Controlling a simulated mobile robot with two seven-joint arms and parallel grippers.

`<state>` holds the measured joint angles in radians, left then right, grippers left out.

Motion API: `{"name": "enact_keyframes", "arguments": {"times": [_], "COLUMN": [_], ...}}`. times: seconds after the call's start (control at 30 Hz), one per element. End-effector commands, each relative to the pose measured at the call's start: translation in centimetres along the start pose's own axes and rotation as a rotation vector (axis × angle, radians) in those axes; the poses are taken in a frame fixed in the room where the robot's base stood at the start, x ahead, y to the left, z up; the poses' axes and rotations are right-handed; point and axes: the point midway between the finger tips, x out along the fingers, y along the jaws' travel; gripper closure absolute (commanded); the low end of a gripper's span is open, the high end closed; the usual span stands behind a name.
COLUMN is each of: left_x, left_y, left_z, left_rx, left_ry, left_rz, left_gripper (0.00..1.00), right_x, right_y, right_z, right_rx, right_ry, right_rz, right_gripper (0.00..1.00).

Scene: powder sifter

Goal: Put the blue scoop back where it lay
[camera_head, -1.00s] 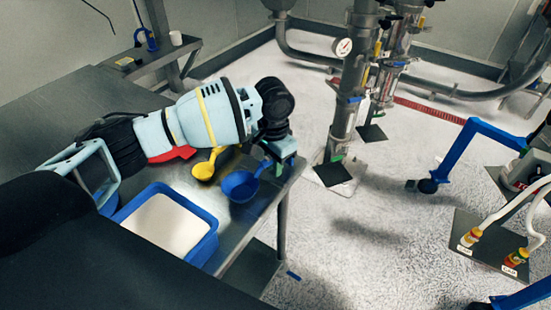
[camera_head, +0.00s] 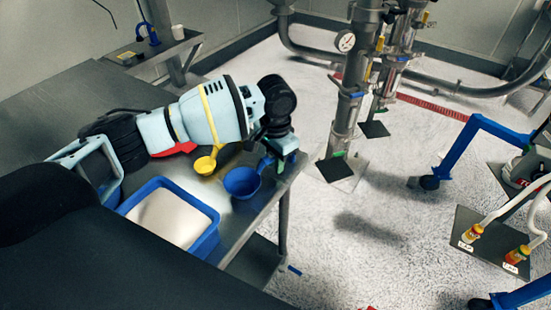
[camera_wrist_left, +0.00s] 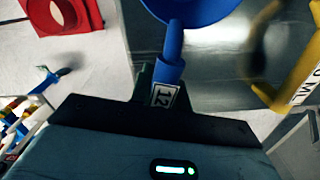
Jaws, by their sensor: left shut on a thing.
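The blue scoop (camera_head: 242,183) is near the right edge of the metal table (camera_head: 222,250), its bowl beside the yellow scoop (camera_head: 205,164). My left gripper (camera_head: 282,161) is shut on the scoop's handle at the table's edge. In the left wrist view, the blue handle (camera_wrist_left: 172,52) runs into my left gripper (camera_wrist_left: 160,88), and part of the bowl shows at the top. I cannot tell whether the bowl touches the table. My right gripper does not show.
A blue tray with white powder (camera_head: 208,240) stands on the table in front of the scoops. Steel pipes with a gauge (camera_head: 346,41) rise from the floor beyond the table.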

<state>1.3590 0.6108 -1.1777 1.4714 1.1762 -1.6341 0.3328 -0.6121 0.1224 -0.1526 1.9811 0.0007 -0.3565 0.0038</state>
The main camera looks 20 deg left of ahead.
Motion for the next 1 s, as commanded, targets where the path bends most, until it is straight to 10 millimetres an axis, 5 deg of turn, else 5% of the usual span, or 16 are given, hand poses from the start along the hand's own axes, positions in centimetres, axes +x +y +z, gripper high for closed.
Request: {"name": "enact_keyframes", "arguments": {"times": [0.27, 0.3, 0.5, 0.77, 1.0], "left_x": [0.5, 0.5, 0.5, 0.4, -2.5], "left_y": [0.0, 0.0, 0.0, 0.0, 0.0], "left_z": [0.0, 0.0, 0.0, 0.0, -0.1], "left_rx": [0.0, 0.0, 0.0, 0.0, 0.0], "left_ry": [0.0, 0.001, 0.0, 0.0, 0.005], "left_rz": [0.0, 0.0, 0.0, 0.0, 0.0], "left_gripper": [1.0, 0.8, 0.57, 0.57, 0.57], "right_x": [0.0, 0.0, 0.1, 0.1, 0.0], "right_y": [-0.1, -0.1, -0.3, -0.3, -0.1], "right_z": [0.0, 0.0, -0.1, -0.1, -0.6], "right_rx": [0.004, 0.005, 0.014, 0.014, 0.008], "right_ry": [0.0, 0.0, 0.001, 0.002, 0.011], "right_rz": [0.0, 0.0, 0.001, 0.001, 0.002], "right_gripper": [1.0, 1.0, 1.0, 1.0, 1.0]}}
